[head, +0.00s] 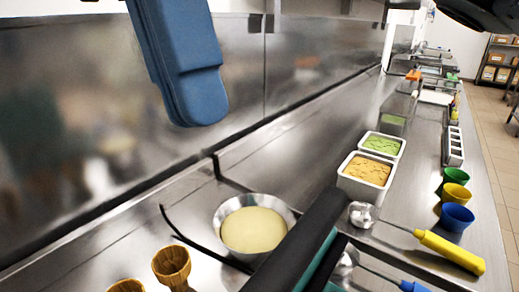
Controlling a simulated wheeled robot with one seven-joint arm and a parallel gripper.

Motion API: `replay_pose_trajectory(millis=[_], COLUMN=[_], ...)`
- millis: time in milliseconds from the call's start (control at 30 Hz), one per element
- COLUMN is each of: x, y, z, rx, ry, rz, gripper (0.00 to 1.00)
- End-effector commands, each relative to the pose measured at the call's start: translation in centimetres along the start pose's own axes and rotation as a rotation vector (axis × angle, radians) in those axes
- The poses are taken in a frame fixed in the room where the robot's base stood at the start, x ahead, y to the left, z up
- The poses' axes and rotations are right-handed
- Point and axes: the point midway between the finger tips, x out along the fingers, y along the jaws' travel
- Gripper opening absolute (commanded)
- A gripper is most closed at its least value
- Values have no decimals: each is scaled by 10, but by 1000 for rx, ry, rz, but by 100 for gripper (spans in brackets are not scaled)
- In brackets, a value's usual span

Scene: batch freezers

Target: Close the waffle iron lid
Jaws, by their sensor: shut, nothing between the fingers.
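I cannot make out a waffle iron or its lid for certain in the head view. A long dark bar with a teal edge (300,240) rises from the bottom edge, with a second dark bar beside it. I cannot tell whether these bars are part of the appliance or of my arm. Two thin, bent black rods stand at the left of the counter, one near a metal bowl (281,207); what they belong to is unclear. I see no gripper fingers that I can identify.
The steel counter (335,125) runs away to the upper right. A blue rounded object (188,65) fills the upper left foreground. Tiled floor lies right.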

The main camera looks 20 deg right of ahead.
Motion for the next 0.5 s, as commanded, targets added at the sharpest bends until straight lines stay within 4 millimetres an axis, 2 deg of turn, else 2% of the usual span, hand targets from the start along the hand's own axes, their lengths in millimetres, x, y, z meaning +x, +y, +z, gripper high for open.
replay_pose_trajectory(millis=[167, 300, 500], x=[35, 43, 51], y=[1, 20, 33], z=[0, -1, 0], rx=[-2, -1, -1], ry=[-1, 0, -1], rz=[3, 0, 0], gripper=[0, 0, 0])
